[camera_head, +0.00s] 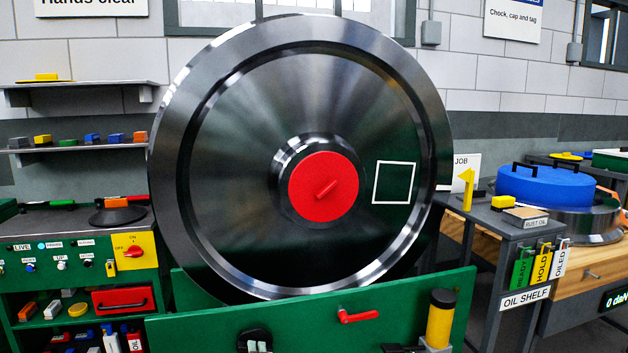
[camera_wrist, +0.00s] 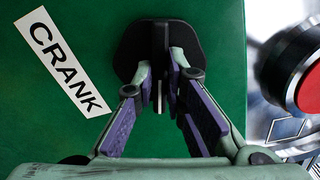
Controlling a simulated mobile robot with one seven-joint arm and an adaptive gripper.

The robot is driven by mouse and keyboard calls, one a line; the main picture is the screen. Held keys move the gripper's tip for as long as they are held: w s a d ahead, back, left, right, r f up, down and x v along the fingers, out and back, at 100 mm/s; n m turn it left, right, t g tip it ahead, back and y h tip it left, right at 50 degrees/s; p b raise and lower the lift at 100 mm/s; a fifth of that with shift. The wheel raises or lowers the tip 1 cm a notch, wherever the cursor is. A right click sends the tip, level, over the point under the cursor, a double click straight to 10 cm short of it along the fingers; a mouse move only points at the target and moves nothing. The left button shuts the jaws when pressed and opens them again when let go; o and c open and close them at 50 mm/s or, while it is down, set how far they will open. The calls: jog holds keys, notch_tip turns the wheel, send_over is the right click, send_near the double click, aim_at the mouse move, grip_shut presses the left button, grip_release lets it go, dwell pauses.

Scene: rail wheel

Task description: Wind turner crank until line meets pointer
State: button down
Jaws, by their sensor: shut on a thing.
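The large steel wheel (camera_head: 240,150) stands upright in the head view, with a red hub cap (camera_head: 323,187) and a white square outline on its right face. The yellow pointer (camera_head: 467,188) stands just right of the rim. A short white mark (camera_head: 443,187) shows on the rim beside it, at about the pointer's height; I cannot tell whether they line up exactly. The crank (camera_wrist: 160,40), a black rounded piece with a thin upright fin, is on the green panel beside its CRANK label (camera_wrist: 64,62). My gripper (camera_wrist: 161,85) is shut on the crank's fin.
The green panel (camera_head: 210,328) has a red lever (camera_head: 358,316) and a yellow cylinder (camera_head: 440,320). The oil shelf (camera_head: 525,297) with hanging tags stands right. A green control bench (camera_head: 75,255) stands left. The wheel's red cap is close at right in the wrist view (camera_wrist: 308,82).

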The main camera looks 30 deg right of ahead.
jog(key=shift+r+p, duration=0.1)
jog(key=shift+p, duration=0.25)
jog(key=shift+m+p, duration=2.3)
jog(key=shift+m+p, duration=0.4)
jog(key=shift+p, duration=0.2)
jog(key=c, duration=1.5)
grip_release()
